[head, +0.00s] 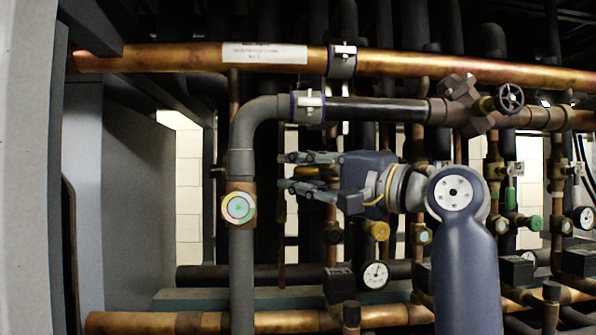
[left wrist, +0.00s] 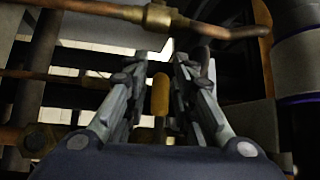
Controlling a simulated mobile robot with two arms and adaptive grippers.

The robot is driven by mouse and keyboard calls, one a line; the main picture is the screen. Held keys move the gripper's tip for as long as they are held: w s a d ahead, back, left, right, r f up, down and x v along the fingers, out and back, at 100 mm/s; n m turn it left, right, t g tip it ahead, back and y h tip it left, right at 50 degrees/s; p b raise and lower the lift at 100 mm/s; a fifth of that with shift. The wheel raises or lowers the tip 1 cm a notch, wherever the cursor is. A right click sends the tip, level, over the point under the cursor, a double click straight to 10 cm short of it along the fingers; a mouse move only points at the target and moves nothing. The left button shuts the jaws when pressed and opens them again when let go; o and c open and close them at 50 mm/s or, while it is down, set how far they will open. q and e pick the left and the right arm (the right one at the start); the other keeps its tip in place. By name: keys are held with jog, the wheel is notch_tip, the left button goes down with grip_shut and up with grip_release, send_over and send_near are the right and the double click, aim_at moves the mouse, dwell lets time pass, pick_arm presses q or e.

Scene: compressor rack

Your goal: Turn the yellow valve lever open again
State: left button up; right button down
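The yellow valve lever (left wrist: 160,94) shows in the left wrist view as an upright yellow handle between my left gripper's fingers, with a visible gap on each side. My left gripper (left wrist: 160,58) is open around it, and neither finger appears to touch it. In the head view my left gripper (head: 284,170) points left, its two fingers apart, one above the other. A small yellowish piece (head: 306,170) shows between them, partly hidden by the fingers. The lever's valve body is not clearly visible. My right gripper is not in view.
A grey vertical pipe (head: 241,275) with a round gauge-like disc (head: 238,207) stands left of the gripper. A copper pipe (head: 190,57) crosses above. Yellow-capped (head: 377,231) and green-capped valves and a dial gauge (head: 376,274) crowd the area below and right.

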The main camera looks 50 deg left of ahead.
pick_arm(q)
grip_shut()
jog(key=shift+f+n+h, duration=0.25)
jog(key=shift+n+h, duration=0.15)
jog(key=shift+f+n+h+p, duration=0.5)
jog(key=shift+n+h, duration=0.2)
jog(key=shift+w+d+f+n+t+h+p, duration=0.2)
jog(key=shift+f+n+t+h+p, duration=0.15)
jog(key=shift+f+n+h, duration=0.25)
jog(key=shift+w+d+f+n+t+h+p, duration=0.1)
jog(key=shift+w+f+n+t+h+p, duration=0.15)
jog(key=shift+f+n+h+p, duration=0.3)
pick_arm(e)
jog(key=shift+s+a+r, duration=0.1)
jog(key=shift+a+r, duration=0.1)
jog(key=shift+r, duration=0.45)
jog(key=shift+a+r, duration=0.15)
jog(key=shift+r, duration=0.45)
pick_arm(q)
jog(key=shift+h, duration=0.25)
